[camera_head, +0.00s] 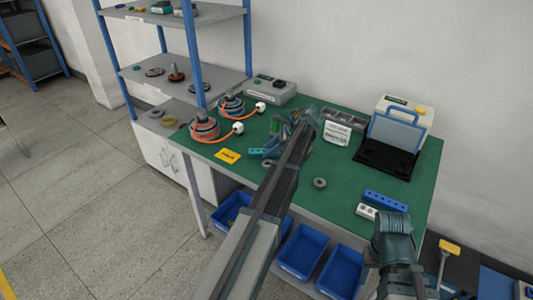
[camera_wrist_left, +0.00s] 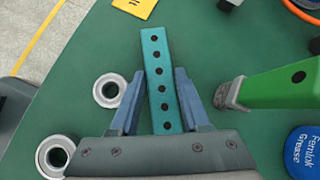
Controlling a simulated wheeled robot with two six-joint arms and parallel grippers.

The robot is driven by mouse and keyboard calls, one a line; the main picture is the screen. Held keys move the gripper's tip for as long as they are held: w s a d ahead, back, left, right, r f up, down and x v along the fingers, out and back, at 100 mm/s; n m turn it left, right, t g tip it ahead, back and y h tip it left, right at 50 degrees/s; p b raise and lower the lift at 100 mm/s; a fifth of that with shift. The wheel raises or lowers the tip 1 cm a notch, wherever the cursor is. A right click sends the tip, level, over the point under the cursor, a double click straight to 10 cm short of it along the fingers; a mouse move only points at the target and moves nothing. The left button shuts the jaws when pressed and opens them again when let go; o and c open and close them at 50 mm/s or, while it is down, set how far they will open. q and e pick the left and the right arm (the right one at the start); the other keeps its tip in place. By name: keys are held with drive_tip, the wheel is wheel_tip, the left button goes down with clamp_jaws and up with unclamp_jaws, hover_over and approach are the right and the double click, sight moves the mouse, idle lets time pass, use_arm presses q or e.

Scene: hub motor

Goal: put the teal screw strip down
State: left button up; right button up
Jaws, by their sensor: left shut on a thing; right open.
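The teal screw strip (camera_wrist_left: 161,75) is a long bar with a row of several dark holes. In the left wrist view it lies between the two fingers of my left gripper (camera_wrist_left: 160,82), which is shut on it. In the head view the strip (camera_head: 259,153) shows low over the green table, left of my left arm, which hides most of my left gripper. I cannot tell whether the strip touches the table. My right gripper (camera_head: 391,228) is at the table's front right edge; it is open and holds nothing that I see, its fingers hard to make out.
Metal rings (camera_wrist_left: 109,90) and a green tube with a grey tip (camera_wrist_left: 280,86) lie close to the strip. A yellow card (camera_head: 228,156) is to its left. A blue strip (camera_head: 384,201) and a white block (camera_head: 367,211) lie at the right. The front middle of the green table (camera_head: 325,215) is clear.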

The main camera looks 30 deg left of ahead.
use_arm(q)
drive_tip(key=shift+r, duration=0.1)
clamp_jaws()
wheel_tip(320, 180, up, 2)
drive_tip(key=shift+r+p, duration=0.1)
drive_tip(key=shift+p, duration=1.1)
drive_tip(key=shift+r+p, duration=0.95)
drive_tip(key=s+d, duration=0.1)
drive_tip(key=s, duration=0.4)
drive_tip(key=s+d, duration=0.2)
drive_tip(key=s, duration=0.3)
drive_tip(key=s+d, duration=0.2)
drive_tip(key=s, duration=0.3)
drive_tip(key=shift+s+d+r+p, duration=0.1)
drive_tip(key=shift+d+r+p, duration=0.1)
drive_tip(key=shift+r+p, duration=0.15)
wheel_tip(320, 180, up, 5)
drive_tip(key=p, duration=0.5)
